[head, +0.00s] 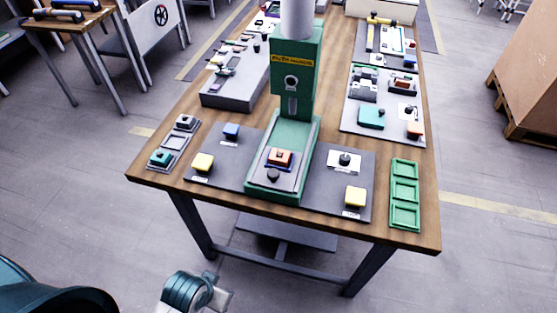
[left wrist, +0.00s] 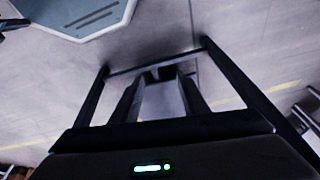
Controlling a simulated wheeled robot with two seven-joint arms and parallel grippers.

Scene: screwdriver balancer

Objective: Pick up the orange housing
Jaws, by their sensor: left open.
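A small orange housing (head: 281,157) sits on the dark pad at the foot of the green press, in the middle of the table, with a dark round knob just in front of it. Another small orange piece (head: 414,130) lies on the right-hand grey mat; I cannot tell its exact shape. My left gripper (left wrist: 160,85) shows in the left wrist view, open and empty, with bare floor and dark frame bars beyond it. It is away from the orange housing, which the wrist view does not show. My right gripper is not in view.
The green press (head: 296,75) rises behind the housing.

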